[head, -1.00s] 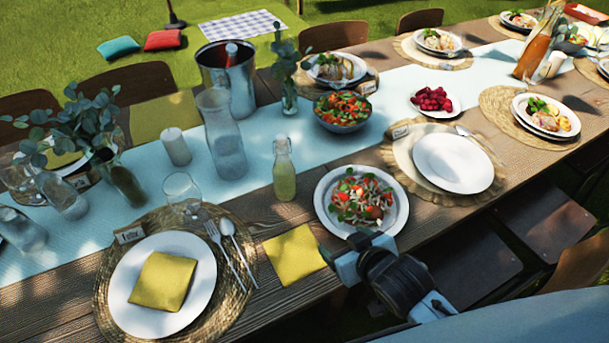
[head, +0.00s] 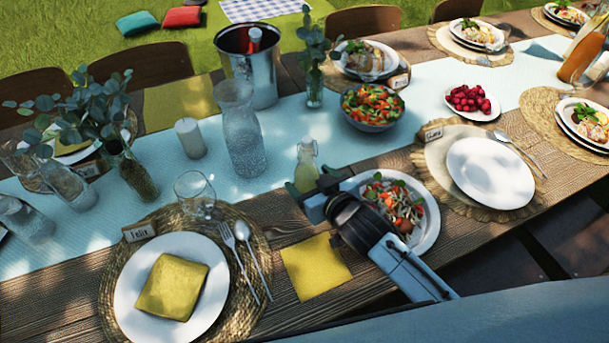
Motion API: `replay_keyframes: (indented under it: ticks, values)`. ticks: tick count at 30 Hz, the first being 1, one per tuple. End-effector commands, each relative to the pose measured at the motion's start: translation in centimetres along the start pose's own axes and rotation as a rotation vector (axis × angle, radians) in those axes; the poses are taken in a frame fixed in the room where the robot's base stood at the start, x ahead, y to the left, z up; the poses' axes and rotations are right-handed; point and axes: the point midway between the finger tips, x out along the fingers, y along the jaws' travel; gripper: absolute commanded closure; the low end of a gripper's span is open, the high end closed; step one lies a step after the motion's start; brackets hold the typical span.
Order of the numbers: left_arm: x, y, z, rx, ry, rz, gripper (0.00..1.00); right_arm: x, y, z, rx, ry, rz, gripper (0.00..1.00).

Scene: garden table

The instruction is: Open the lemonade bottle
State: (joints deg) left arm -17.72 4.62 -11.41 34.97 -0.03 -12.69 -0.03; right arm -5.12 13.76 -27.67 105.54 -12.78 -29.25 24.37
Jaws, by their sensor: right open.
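The lemonade bottle (head: 307,166) is a small clear swing-top bottle with pale yellow liquid. It stands upright on the table, at the edge of the light runner. My right gripper (head: 306,188) is open at the near side of the bottle, with its fingers at the bottle's lower body. The gripper hides the bottle's base, and I cannot tell whether the fingers touch the glass. The stopper at the top of the bottle is small in view. My left gripper is not in view.
A salad plate (head: 432,217) lies under and beside my right arm. A yellow napkin (head: 316,267) lies in front.

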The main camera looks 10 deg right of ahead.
Motion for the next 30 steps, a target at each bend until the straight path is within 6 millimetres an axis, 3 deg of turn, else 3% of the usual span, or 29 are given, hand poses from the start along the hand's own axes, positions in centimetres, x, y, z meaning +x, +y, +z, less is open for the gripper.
replay_keyframes:
  ticks: [7,12,19,30]
  values:
    - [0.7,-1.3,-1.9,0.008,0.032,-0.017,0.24,3.0,0.0,0.0,0.001,0.001,-0.001,0.24]
    - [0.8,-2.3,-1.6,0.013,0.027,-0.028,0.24,3.6,-0.1,0.0,0.001,0.001,-0.001,0.24]
    - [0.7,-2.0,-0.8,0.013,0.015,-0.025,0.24,3.6,-0.1,0.0,0.001,0.000,-0.001,0.25]
    - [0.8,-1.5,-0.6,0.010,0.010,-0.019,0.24,3.6,0.0,0.0,0.001,0.000,-0.001,0.74]
